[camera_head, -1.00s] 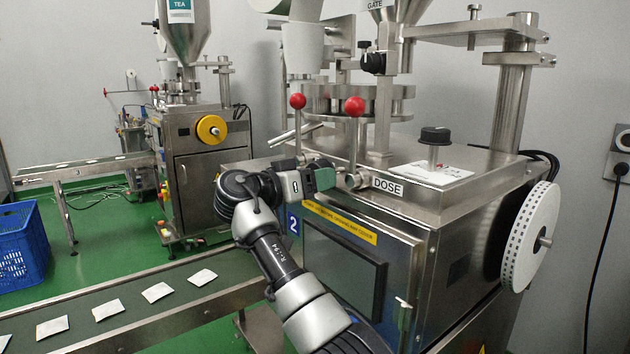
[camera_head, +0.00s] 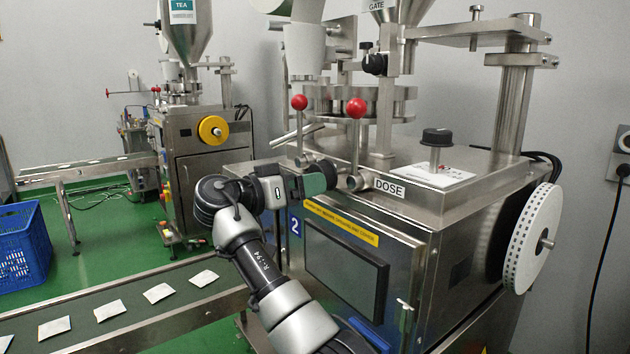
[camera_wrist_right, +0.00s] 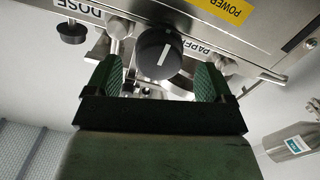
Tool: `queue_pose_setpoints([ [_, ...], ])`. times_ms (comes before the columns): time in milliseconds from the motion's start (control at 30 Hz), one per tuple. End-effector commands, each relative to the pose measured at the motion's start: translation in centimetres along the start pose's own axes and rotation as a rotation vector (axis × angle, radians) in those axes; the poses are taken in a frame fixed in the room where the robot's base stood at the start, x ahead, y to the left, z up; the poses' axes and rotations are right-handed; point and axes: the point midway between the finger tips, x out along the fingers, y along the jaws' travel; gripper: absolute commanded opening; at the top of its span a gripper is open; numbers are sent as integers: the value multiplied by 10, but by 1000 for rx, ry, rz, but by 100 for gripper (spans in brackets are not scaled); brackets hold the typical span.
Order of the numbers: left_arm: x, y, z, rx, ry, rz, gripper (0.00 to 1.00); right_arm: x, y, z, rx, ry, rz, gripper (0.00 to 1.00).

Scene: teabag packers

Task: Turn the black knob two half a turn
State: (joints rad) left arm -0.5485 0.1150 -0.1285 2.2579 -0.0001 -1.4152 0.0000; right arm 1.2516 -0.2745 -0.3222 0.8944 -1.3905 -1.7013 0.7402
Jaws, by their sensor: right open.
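In the right wrist view, a round black knob (camera_wrist_right: 159,53) with a white pointer line sits between the green finger pads of my right gripper (camera_wrist_right: 162,80). The pads stand on either side of it, with gaps visible. In the head view my right gripper (camera_head: 322,177) is open at the left side of the steel machine marked 2 (camera_head: 440,215), just left of the DOSE label (camera_head: 389,188). The knob between its fingers cannot be made out there. Another black knob (camera_head: 436,137) stands on a post on top of the machine. My left gripper is out of view.
Two levers with red balls (camera_head: 356,108) rise close behind my right gripper. A screen (camera_head: 345,273) is on the machine's front and a white reel (camera_head: 533,240) on its right. A conveyor (camera_head: 190,305) with sachets lies at lower left, beyond it a blue crate (camera_head: 20,247).

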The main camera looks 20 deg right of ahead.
Motion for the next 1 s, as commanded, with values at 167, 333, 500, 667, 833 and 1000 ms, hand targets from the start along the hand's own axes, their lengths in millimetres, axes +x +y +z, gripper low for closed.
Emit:
queue_pose_setpoints([
  [167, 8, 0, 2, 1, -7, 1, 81, -38, 0, -1, 0, 1, -3, 83],
  [333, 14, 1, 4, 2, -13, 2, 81, -62, 0, -1, 0, 1, -1, 83],
  [500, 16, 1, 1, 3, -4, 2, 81, -70, 0, 0, 1, 1, 0, 83],
  [667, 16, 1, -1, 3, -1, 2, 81, -71, 0, 0, 1, 1, 0, 83],
  [833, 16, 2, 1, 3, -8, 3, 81, -68, -2, 5, -7, -9, -5, 83],
  [1000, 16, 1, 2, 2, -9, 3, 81, -49, -16, 67, -95, -126, -84, 83],
])
